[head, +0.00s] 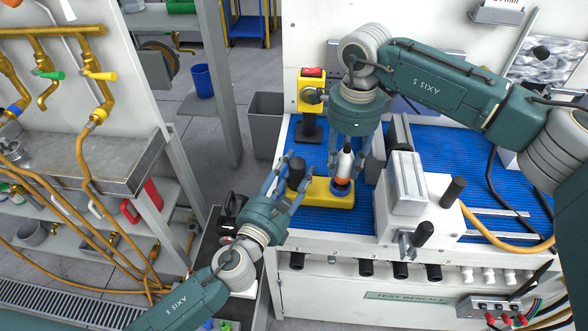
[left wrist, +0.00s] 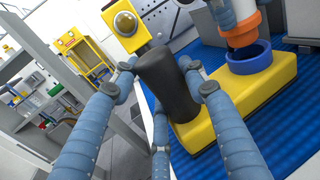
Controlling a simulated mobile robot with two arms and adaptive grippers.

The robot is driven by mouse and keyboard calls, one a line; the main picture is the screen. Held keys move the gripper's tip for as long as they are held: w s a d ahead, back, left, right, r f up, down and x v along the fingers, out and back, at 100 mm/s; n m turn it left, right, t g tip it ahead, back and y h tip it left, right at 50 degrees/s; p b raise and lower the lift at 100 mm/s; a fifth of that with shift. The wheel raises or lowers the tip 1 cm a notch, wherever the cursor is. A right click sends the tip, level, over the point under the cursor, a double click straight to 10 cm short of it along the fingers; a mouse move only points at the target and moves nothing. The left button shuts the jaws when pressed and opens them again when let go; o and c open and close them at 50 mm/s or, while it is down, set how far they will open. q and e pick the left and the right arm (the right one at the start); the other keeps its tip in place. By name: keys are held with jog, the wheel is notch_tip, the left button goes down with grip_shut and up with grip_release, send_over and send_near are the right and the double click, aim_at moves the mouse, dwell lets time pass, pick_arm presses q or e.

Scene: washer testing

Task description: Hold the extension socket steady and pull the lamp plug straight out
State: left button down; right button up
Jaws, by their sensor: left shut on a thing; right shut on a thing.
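The extension socket (head: 318,193) is a yellow block on the blue mat, with a blue ring (left wrist: 248,62) at one end and a black upright grip (left wrist: 160,85) at the other. My left gripper (head: 292,172) has its fingers on either side of the black grip, shut on it; it also shows in the left wrist view (left wrist: 161,78). The lamp plug (head: 343,166) is white, black and orange and stands upright at the blue ring. My right gripper (head: 347,160) is shut on the plug from above. Its orange collar (left wrist: 236,28) shows above the ring; whether its end is inside is unclear.
A yellow box with a red switch (head: 312,75) stands behind the socket on the blue mat (head: 392,112). A white clamp fixture with black handles (head: 415,205) stands close on the right. The bench's front edge lies just before the socket.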

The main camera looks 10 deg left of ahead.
pick_arm(q)
jog(key=shift+r, duration=0.1)
pick_arm(e)
jog(key=shift+r, duration=1)
pick_arm(q)
jog(key=c, duration=0.9)
grip_release()
jog(key=shift+s, duration=0.15)
jog(key=shift+s+a+f, duration=0.15)
jog(key=shift+s+f, duration=0.05)
jog(key=shift+s, duration=0.1)
jog(key=v, duration=1)
jog(key=shift+s+a+r, duration=0.1)
jog(key=shift+s+r, duration=0.1)
jog(key=shift+s, duration=0.05)
jog(key=shift+s+a, duration=0.1)
jog(key=shift+s, duration=0.15)
